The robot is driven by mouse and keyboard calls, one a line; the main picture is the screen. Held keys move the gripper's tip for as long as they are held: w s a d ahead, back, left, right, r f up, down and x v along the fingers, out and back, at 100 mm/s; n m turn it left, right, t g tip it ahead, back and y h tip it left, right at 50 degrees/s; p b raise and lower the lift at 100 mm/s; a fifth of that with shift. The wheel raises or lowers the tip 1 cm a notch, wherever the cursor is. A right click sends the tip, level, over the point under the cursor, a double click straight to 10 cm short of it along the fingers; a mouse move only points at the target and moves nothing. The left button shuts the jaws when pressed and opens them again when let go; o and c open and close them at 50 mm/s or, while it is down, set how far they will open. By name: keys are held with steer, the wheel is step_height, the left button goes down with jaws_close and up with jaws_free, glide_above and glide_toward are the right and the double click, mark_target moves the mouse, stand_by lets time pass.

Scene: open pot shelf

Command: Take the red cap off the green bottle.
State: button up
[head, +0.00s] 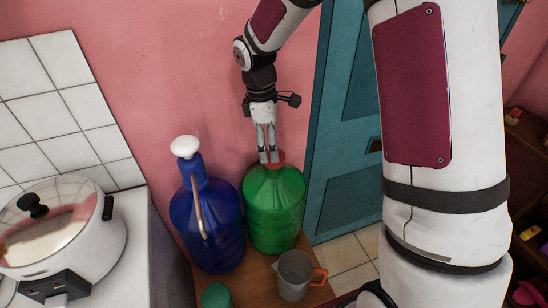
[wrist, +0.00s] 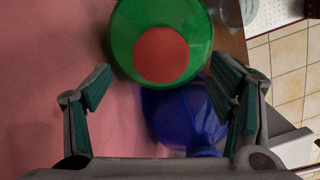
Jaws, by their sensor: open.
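The green bottle (head: 272,208) stands upright on a wooden surface, beside the pink wall. Its red cap (head: 279,158) sits on top of the bottle. In the wrist view the red cap (wrist: 161,55) shows as a round disc centred on the green bottle (wrist: 120,42). My gripper (head: 268,160) points down at the cap in the head view, and its fingertips partly cover it. In the wrist view my gripper (wrist: 168,78) is open, its fingers wide apart, with the cap ahead between them. I cannot tell whether the fingers touch the cap.
A blue bottle (head: 210,225) with a white cap (head: 185,146) stands close left of the green one. A grey jug (head: 294,275) with an orange handle and a green cup (head: 216,296) are in front. A pot (head: 62,240) stands left. A teal door (head: 340,150) is right.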

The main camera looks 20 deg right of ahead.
mark_target(281, 154)
steer(key=shift+s+d+f, duration=0.1)
steer(key=shift+d+f, duration=0.05)
steer(key=shift+f, duration=0.8)
steer(key=shift+s+d+f, duration=0.1)
steer(key=shift+d+f, duration=0.05)
steer(key=shift+f, duration=0.75)
steer(key=c, duration=0.8)
steer(key=shift+c, duration=0.2)
steer(key=shift+r, duration=0.15)
